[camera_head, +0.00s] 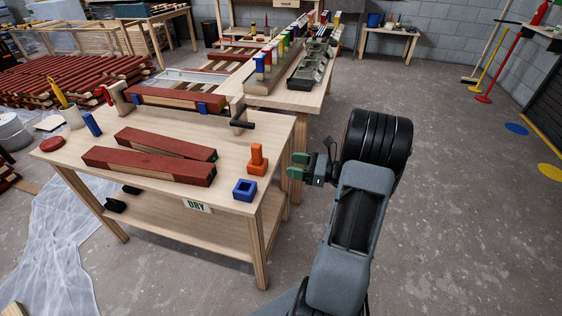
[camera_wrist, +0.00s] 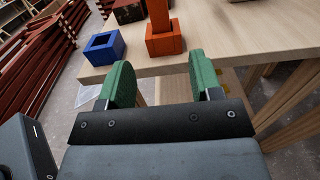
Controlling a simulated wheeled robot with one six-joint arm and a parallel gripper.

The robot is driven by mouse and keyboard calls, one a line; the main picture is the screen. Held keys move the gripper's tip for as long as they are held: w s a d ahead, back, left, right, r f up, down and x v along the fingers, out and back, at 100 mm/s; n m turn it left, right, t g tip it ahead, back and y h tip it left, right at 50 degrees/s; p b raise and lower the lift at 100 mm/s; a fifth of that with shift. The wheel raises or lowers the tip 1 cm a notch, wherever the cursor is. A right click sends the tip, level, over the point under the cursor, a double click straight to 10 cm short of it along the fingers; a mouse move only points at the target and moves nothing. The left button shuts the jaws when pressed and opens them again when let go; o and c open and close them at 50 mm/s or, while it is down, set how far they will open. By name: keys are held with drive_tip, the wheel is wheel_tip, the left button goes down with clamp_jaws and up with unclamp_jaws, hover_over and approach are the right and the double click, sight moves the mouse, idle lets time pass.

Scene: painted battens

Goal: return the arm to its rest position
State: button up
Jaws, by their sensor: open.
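My gripper (camera_head: 298,166) is off the right edge of the near workbench (camera_head: 222,150) in the head view, with nothing between its fingers. In the wrist view its two green fingers (camera_wrist: 156,84) stand apart, below the bench's edge in the picture. My grey arm reaches up from the bottom of the head view to a black wrist joint, right of the bench. An orange block with an upright post (camera_head: 257,160) stands on the bench corner, and shows just past the fingers in the wrist view (camera_wrist: 164,40). A blue hollow square block (camera_head: 244,190) sits beside it.
Two red-painted battens (camera_head: 150,165) lie on the bench, and another (camera_head: 175,99) lies behind them near a clamp (camera_head: 240,113). A second bench (camera_head: 290,97) with several coloured blocks stands behind. Concrete floor (camera_head: 470,200) right of my arm is clear.

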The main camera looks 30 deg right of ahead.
drive_tip(key=shift+v, duration=1.1)
drive_tip(key=s+a+f+n+g, duration=0.3)
drive_tip(key=f+n+g, duration=0.1)
drive_tip(key=f, duration=0.1)
drive_tip(key=s+a+r+n+g+h+p, duration=0.55)
drive_tip(key=a+n+g, duration=0.2)
drive_tip(key=n, duration=0.25)
drive_tip(key=a+r+n+h+p, duration=0.2)
drive_tip(key=a+r+n+p, duration=0.1)
drive_tip(key=r, duration=0.4)
drive_tip(key=s+a+r+n+t+h+p, duration=0.1)
drive_tip(key=a+r+n+h+p, duration=0.1)
drive_tip(key=a+r+n+p, duration=0.2)
drive_tip(key=s+a+r+n+t+h+p, duration=0.1)
drive_tip(key=a+r+n+h+p, duration=0.1)
drive_tip(key=r+n, duration=0.4)
wheel_tip(320, 180, up, 5)
drive_tip(key=shift+s+a+f+n+h+p, duration=0.25)
drive_tip(key=shift+a+n+h+p, duration=0.15)
drive_tip(key=shift+a+p, duration=0.65)
